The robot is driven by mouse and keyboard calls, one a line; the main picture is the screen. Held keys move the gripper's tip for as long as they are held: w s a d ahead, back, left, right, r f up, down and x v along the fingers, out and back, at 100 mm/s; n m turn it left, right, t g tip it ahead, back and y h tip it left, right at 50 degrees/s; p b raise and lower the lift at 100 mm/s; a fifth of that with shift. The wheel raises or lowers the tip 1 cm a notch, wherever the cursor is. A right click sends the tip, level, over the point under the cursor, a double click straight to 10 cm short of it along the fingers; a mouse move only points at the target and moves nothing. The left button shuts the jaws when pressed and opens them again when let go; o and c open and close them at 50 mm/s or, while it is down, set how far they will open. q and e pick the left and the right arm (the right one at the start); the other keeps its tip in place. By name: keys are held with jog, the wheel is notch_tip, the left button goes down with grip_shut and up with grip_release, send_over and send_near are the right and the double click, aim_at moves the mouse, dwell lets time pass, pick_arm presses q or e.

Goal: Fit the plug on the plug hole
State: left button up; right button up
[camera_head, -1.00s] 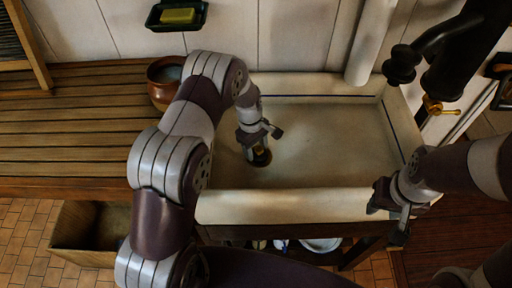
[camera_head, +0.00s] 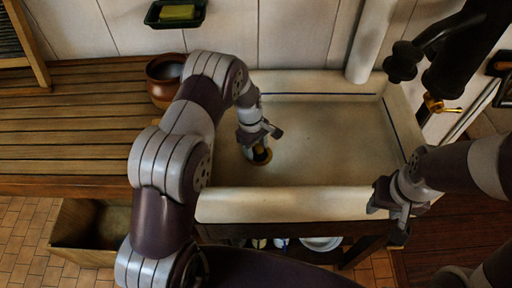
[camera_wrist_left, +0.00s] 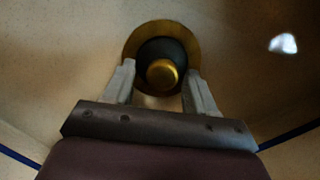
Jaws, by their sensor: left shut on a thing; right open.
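The plug (camera_wrist_left: 162,73) is dark with a round brass knob on top, seen from above in the left wrist view. A brass ring, the plug hole's rim (camera_wrist_left: 133,40), shows around and behind the plug. My left gripper (camera_wrist_left: 160,84) is shut on the plug, one finger on each side. In the head view my left gripper (camera_head: 256,150) points down at the left of the sink floor, with the plug hole's rim (camera_head: 262,162) just under it. I cannot tell whether the plug is seated or slightly above. My right gripper (camera_head: 388,205) is open and empty by the sink's front right corner.
The pale sink (camera_head: 330,140) has raised walls around my left gripper. A brown pot (camera_head: 162,92) stands on the slatted wooden counter (camera_head: 70,120) to the left. A dark tap (camera_head: 425,60) is at the right. The rest of the sink floor is clear.

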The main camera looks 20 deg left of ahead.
pick_arm(q)
jog(key=o, duration=1.2)
